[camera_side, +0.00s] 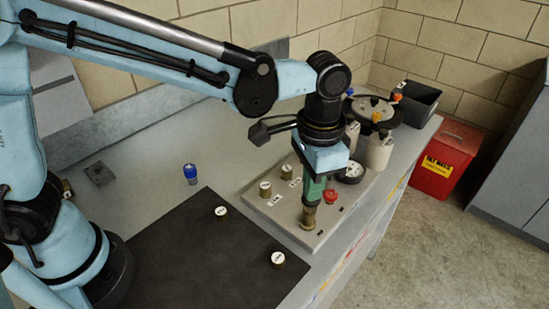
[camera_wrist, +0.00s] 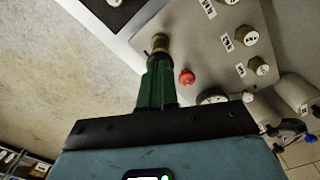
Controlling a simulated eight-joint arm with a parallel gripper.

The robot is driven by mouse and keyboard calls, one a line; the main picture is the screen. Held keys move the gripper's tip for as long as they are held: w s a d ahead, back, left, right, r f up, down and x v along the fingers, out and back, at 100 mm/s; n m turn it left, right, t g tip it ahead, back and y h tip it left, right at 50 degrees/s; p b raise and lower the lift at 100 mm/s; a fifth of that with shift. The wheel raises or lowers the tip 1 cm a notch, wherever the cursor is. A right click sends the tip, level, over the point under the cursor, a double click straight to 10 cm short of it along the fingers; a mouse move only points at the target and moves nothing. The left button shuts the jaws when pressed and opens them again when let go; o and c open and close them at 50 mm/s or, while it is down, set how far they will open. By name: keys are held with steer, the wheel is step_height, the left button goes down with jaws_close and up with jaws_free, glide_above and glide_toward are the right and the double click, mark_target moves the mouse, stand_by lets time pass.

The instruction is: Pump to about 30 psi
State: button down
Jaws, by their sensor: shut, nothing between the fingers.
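My gripper (camera_side: 309,203) points down over the near edge of the grey panel (camera_side: 262,214), its green fingers shut. A brass knob (camera_side: 308,219) is directly under the fingertips; I cannot tell whether they touch it. In the wrist view the knob (camera_wrist: 159,40) shows at the tips of my gripper (camera_wrist: 159,58). A red button (camera_side: 331,196) is just right of the fingers, and also shows in the wrist view (camera_wrist: 187,78). The round gauge (camera_side: 351,173) stands behind it; its reading is too small to tell. More labelled brass knobs (camera_side: 265,188) (camera_wrist: 258,66) stand on the panel.
White cylinders (camera_side: 379,151) and a round manifold (camera_side: 374,109) stand behind the gauge. A black bin (camera_side: 417,103) is at the bench's far end. A dark mat (camera_side: 180,255) holds two loose knobs (camera_side: 221,213). A blue-capped item (camera_side: 190,173) stands on clear bench.

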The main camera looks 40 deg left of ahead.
steer(key=shift+f, duration=0.65)
steer(key=shift+r, duration=1.95)
steer(key=shift+f, duration=0.1)
stand_by(0.5)
stand_by(0.5)
step_height(320, 180, up, 5)
steer(key=shift+r, duration=0.1)
stand_by(0.5)
steer(key=shift+a, duration=0.1)
